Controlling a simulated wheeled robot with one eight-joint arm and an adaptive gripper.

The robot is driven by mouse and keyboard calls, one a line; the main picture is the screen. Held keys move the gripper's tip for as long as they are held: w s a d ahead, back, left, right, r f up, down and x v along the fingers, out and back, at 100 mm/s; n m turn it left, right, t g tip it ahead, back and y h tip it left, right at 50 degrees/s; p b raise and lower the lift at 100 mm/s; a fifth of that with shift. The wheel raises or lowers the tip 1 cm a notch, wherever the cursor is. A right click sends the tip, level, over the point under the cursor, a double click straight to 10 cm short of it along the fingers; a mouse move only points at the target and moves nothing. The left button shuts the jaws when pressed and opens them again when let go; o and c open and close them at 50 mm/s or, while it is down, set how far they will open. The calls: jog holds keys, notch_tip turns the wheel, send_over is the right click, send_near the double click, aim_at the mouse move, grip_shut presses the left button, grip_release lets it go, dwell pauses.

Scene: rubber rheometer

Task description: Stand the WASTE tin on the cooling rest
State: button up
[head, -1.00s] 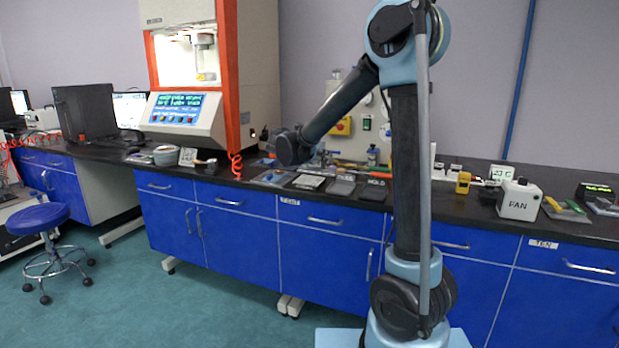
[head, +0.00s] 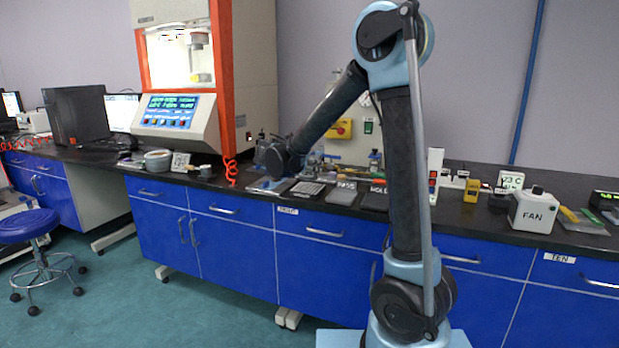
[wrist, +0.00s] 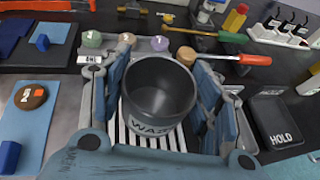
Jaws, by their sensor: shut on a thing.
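The WASTE tin (wrist: 158,88) is a dark grey, open-topped, empty-looking cup with its name on the near side, in the middle of the wrist view. My gripper (wrist: 160,80) is shut on it, with one blue-grey pad at each side. In the head view, my arm's dark end hides the gripper and tin.
A dark HOLD tray (wrist: 282,122) lies right of the rack. A blue mat with a brown puck (wrist: 30,96) lies left.

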aim_at(309, 174)
jog(key=shift+f, duration=1.85)
jog(key=o, duration=1.1)
